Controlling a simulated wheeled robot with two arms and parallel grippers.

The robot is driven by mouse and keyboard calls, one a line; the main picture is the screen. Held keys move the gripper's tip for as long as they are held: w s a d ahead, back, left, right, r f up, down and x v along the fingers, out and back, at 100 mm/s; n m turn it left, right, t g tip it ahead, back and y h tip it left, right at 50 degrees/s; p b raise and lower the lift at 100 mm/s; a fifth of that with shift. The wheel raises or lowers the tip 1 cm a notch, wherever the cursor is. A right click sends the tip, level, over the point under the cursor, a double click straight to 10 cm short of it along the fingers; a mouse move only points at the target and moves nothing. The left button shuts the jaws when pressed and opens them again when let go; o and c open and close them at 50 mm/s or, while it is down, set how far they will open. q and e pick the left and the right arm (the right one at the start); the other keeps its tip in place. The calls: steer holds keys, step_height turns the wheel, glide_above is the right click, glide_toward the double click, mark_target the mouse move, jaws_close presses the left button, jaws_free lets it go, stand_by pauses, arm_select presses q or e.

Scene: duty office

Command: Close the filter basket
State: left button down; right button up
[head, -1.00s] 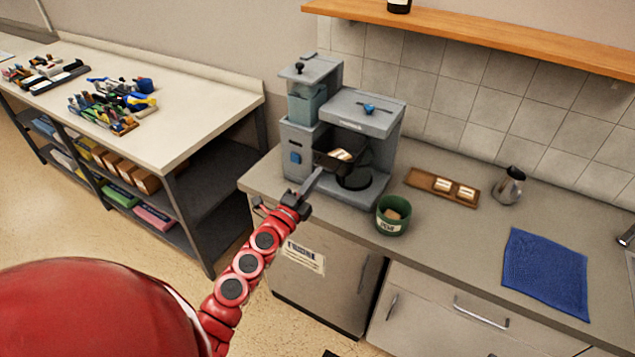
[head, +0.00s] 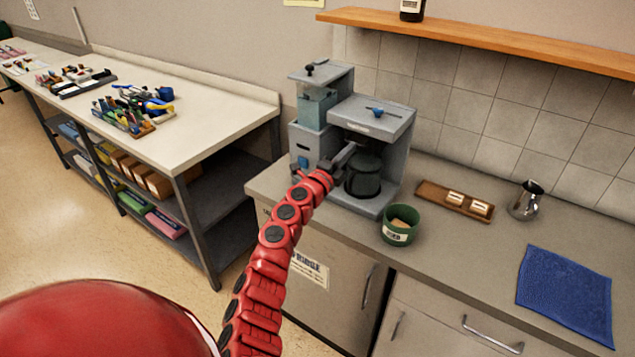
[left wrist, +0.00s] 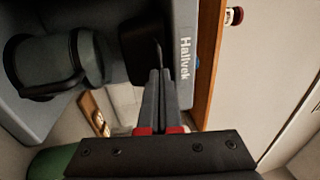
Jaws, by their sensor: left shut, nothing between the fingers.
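The grey coffee machine (head: 375,118) stands on the counter. Its black filter basket (left wrist: 140,42) shows in the left wrist view under the machine's top, with a thin handle standing out toward my fingers. In the head view my arm and gripper partly hide the basket, and it no longer sticks out visibly at the front. A dark carafe (head: 363,178) stands below in the machine; it also shows in the left wrist view (left wrist: 60,65). My left gripper (head: 349,153) is shut and empty, its fingertips (left wrist: 160,75) at or close to the basket's handle; contact is unclear. My right gripper is out of view.
A green tub (head: 400,225) stands close in front of the machine. A wooden tray (head: 432,194) with two pale items, a metal jug (head: 525,200) and a blue cloth (head: 565,290) lie to the right. A wooden shelf (head: 480,37) runs above.

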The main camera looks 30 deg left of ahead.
arm_select(q)
steer(key=shift+r, duration=0.3)
steer(key=s+f+b, duration=0.1)
steer(key=s, duration=0.7)
steer(key=s+a+f+b, duration=0.1)
steer(key=s+f+b, duration=0.1)
steer(key=s, duration=0.7)
steer(key=shift+f, duration=0.3)
